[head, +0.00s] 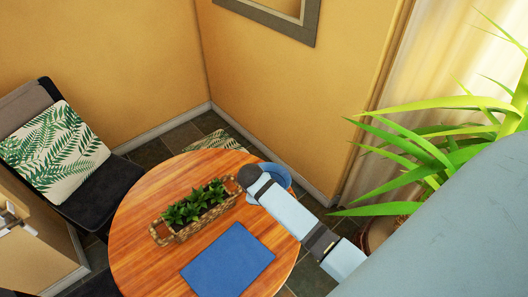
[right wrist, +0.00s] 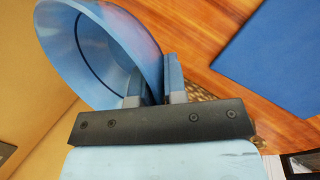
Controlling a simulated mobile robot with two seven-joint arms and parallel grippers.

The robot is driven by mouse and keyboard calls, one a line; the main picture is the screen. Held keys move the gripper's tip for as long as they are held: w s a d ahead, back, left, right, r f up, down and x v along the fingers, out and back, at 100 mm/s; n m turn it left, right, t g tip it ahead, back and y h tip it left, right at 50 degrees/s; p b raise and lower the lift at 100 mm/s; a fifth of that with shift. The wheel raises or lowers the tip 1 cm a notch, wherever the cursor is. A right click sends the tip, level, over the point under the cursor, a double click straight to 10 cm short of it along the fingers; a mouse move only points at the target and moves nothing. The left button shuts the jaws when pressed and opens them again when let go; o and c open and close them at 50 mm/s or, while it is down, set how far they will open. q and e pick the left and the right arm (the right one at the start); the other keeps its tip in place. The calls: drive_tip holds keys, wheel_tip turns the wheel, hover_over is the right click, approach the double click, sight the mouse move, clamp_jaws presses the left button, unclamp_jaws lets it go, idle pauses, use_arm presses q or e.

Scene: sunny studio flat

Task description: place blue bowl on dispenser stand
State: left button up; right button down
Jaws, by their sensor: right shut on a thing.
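The blue bowl (right wrist: 85,50) is tilted in the right wrist view. Its rim wall is between the two fingers of my right gripper (right wrist: 155,85), which is shut on it. In the head view the bowl (head: 281,176) shows partly behind my right arm, at the far right edge of the round wooden table. The arm hides the fingers there. I cannot make out a dispenser stand in either view. My left gripper is not in view.
The round wooden table (head: 135,222) holds a wicker basket of green plants (head: 196,208) and a flat blue mat (head: 228,262). A dark chair with a leaf-print cushion (head: 52,150) stands at left. A large leafy plant (head: 440,165) is at right.

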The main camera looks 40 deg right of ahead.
drive_tip(key=r, duration=0.8)
drive_tip(key=shift+w+a+r, duration=0.1)
drive_tip(key=shift+a+r, duration=0.05)
drive_tip(key=shift+a, duration=0.1)
drive_tip(key=a+r+n+t+p, duration=0.1)
drive_tip(key=a+r+n, duration=0.2)
drive_tip(key=a+r, duration=0.4)
drive_tip(key=shift+w+a+r+y, duration=0.15)
drive_tip(key=shift+a+r+y, duration=0.05)
drive_tip(key=shift+a+y, duration=0.1)
